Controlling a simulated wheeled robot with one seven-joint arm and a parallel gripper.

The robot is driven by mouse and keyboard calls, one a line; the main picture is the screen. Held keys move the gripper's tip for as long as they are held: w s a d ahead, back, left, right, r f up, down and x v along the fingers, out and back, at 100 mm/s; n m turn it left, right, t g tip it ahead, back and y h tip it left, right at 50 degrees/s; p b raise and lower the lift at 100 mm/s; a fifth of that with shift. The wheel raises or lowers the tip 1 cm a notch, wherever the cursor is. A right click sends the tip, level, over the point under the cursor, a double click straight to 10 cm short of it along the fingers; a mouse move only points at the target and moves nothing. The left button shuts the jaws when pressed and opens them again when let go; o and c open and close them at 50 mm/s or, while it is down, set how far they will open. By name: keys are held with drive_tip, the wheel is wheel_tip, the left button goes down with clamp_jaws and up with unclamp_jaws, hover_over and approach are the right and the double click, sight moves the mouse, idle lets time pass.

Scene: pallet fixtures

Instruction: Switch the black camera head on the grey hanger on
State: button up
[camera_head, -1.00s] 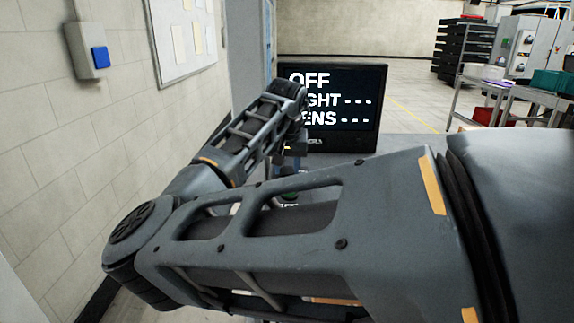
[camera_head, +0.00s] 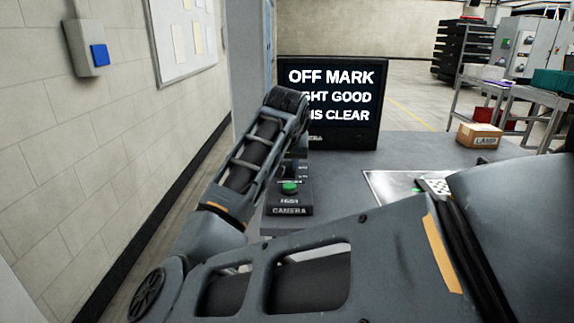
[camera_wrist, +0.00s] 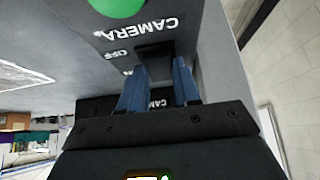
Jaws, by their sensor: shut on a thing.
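A dark control box (camera_head: 290,210) labelled CAMERA, with a green button (camera_head: 289,188), stands on the grey bench beyond my forearm. In the wrist view the green button (camera_wrist: 118,6) is at the top edge, beside upside-down CAMERA and OFF lettering. My gripper (camera_wrist: 160,66) has blue fingers at a black switch piece (camera_wrist: 155,48) on this panel and is shut on it. My arm mostly hides the gripper in the head view. The monitor (camera_head: 345,134) reads OFF MARK, with GOOD and CLEAR below. I cannot make out the black camera head or its grey hanger.
A plate with a checkered patch (camera_head: 436,187) lies on the bench at right, partly behind my arm. A cardboard box (camera_head: 479,136) sits at the bench's far right. A wall (camera_head: 70,160) runs close along the left.

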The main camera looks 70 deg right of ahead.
drive_tip(key=o, duration=1.1)
drive_tip(key=shift+c, duration=0.2)
drive_tip(key=v, duration=0.7)
drive_tip(key=shift+s+a+r, duration=0.15)
drive_tip(key=shift+a+r, duration=0.1)
drive_tip(key=shift+r, duration=0.05)
